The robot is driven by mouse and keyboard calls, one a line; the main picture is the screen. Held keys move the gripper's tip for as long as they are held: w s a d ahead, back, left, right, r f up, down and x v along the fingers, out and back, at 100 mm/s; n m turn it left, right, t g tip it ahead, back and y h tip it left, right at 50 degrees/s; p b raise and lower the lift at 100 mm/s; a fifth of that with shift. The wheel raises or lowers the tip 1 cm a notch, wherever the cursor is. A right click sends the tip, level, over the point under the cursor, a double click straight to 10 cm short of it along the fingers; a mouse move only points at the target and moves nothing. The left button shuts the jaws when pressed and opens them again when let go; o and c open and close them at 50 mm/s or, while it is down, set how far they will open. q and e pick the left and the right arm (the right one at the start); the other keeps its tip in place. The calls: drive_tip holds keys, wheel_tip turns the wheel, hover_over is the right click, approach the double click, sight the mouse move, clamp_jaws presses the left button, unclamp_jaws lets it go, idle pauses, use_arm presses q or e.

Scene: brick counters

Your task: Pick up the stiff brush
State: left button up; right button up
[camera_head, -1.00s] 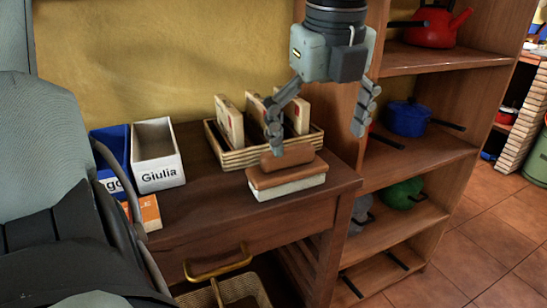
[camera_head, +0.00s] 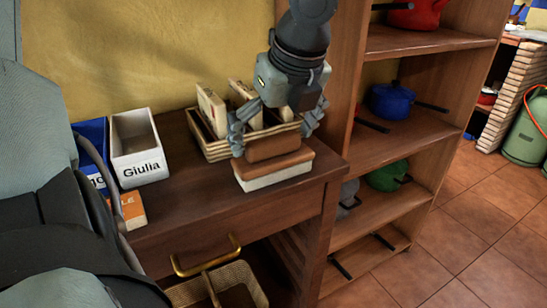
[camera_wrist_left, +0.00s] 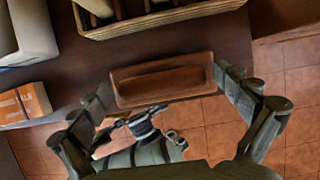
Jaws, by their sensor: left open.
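The stiff brush (camera_head: 275,166) is a brown wooden block with a raised grip and pale bristles. It lies bristles down near the front right corner of the wooden table. Its brown back (camera_wrist_left: 160,75) fills the middle of the left wrist view. My left gripper (camera_head: 275,136) is open above the brush, pointing down. Its fingers (camera_wrist_left: 169,84) spread over the two ends of the brush, and nothing is held between them.
A woven basket (camera_head: 215,150) with upright packets stands just behind the brush. A shelf (camera_head: 405,134) with pots rises right. The table between the bins and brush is clear.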

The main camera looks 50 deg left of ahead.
sight(273, 137)
use_arm(q)
drive_tip(key=c, duration=1.1)
drive_tip(key=shift+o, duration=0.2)
wheel_tip(273, 137, up, 10)
drive_tip(key=shift+r, duration=0.1)
drive_tip(key=o, duration=0.6)
drive_tip(key=c, duration=0.4)
